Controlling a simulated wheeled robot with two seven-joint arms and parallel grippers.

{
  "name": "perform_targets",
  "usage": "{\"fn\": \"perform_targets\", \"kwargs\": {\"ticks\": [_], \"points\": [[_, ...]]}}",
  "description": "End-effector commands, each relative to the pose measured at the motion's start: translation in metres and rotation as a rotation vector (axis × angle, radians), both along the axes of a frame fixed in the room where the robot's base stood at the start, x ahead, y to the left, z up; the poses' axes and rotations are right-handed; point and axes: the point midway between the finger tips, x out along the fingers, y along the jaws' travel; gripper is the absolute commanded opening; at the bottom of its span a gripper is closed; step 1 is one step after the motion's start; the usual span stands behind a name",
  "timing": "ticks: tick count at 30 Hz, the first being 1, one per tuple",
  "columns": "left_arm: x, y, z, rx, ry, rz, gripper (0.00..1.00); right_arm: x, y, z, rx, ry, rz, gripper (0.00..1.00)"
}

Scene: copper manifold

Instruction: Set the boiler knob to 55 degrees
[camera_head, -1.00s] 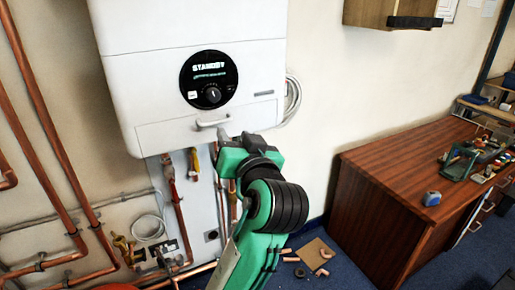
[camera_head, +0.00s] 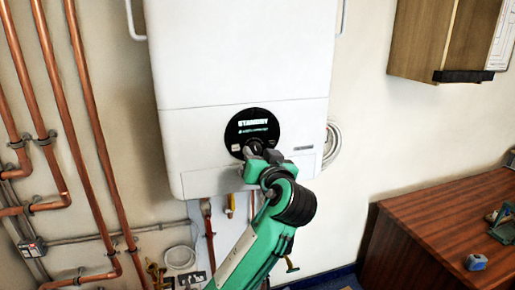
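The white boiler (camera_head: 235,60) hangs on the wall. Its round black control panel (camera_head: 252,117) shows the word STANDBY and a smaller, unreadable line below. The knob (camera_head: 253,145) is at the lower middle of this panel and is mostly hidden by my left gripper. My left gripper (camera_head: 258,155) is at the lower part of the panel, in front of the knob. I cannot tell whether its fingers touch or hold the knob, or how far apart they are. My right gripper is not in view.
Copper pipes (camera_head: 82,120) run down the wall at left. A coiled white cable (camera_head: 332,143) hangs right of the boiler. A wooden cabinet (camera_head: 440,38) is at upper right. A wooden bench (camera_head: 425,235) with a blue tape measure (camera_head: 476,262) stands at lower right.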

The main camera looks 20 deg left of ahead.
Motion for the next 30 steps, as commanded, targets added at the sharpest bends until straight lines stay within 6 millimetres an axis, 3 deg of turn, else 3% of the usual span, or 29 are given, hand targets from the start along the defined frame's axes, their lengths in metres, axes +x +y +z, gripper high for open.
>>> {"fn": "perform_targets", "kwargs": {"ticks": [13, 18, 30], "points": [[0.01, 0.007, 0.0, 0.0, 0.0, -0.001, 0.39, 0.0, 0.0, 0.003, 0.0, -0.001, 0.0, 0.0], [0.01, 0.006, 0.0, 0.0, 0.0, -0.001, 0.07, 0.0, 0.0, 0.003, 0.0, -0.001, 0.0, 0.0], [0.01, 0.007, 0.001, 0.154, 0.109, 0.0, 0.07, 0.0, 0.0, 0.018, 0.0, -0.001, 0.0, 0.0]]}}
